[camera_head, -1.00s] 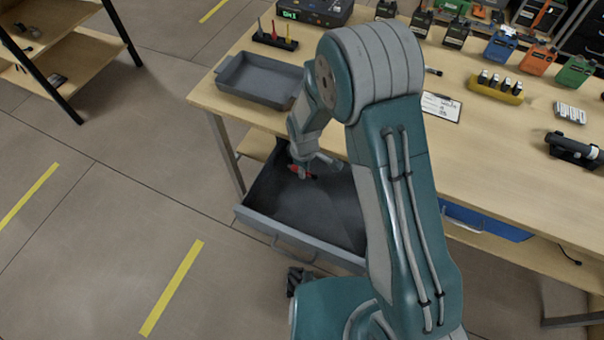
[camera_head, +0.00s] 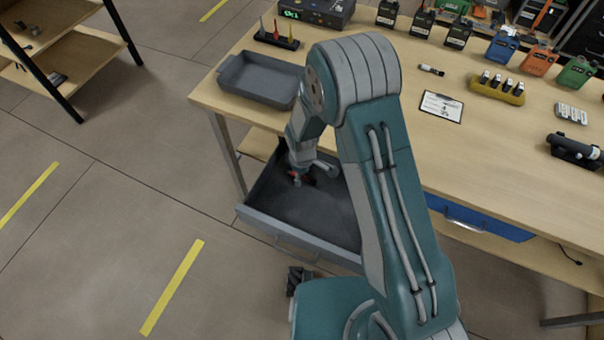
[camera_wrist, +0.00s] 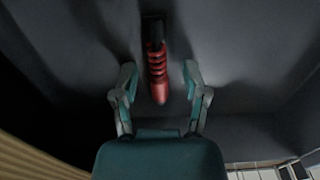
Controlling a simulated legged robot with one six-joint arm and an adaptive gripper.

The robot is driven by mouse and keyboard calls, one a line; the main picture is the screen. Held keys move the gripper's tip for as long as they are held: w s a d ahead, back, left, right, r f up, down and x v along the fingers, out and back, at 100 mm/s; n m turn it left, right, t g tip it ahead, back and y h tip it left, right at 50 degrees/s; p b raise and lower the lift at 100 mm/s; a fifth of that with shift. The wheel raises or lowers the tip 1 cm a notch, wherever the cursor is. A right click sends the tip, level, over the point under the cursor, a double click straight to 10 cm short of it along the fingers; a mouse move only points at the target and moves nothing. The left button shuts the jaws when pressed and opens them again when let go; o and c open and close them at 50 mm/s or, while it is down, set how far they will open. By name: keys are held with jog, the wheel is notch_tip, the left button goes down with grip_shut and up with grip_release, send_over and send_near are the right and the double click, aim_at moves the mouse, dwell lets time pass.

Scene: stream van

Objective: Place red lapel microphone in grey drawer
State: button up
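The red lapel microphone (camera_wrist: 157,72), a ribbed red body with a dark end, shows in the wrist view against the dark drawer floor. It is between the two fingers of my gripper (camera_wrist: 159,68), with a visible gap on each side, so the fingers are open. The grey drawer (camera_head: 325,215) is pulled out below the left part of the workbench. In the head view my gripper (camera_head: 302,175) is down inside the drawer's back left part, with a bit of red at its tip. The arm hides part of the drawer's right side.
The workbench (camera_head: 390,150) stands above the drawer. A grey tray (camera_head: 262,96) sits on its left edge. A blue drawer (camera_head: 480,222) is to the right. A clipboard (camera_head: 441,106), a yellow battery holder (camera_head: 497,91) and several radios stand on the bench.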

jog(key=shift+d+r, duration=0.1)
jog(key=s+d+r+m+t, duration=0.1)
jog(key=d+r+m, duration=0.15)
jog(key=r, duration=0.95)
jog(key=d+r+m+t, duration=0.1)
jog(key=d+r, duration=0.3)
jog(key=r, duration=0.7)
jog(key=s+d+r+m+t, duration=0.1)
jog(key=s+d+r+m, duration=0.4)
jog(key=s+d+r, duration=0.2)
jog(key=s+d+r+m+t, duration=0.2)
jog(key=s+d+r+m, duration=0.3)
jog(key=s+r, duration=0.4)
jog(key=shift+s+d+m+t, duration=0.35)
jog(key=shift+s+d, duration=0.5)
jog(key=shift+s, duration=0.35)
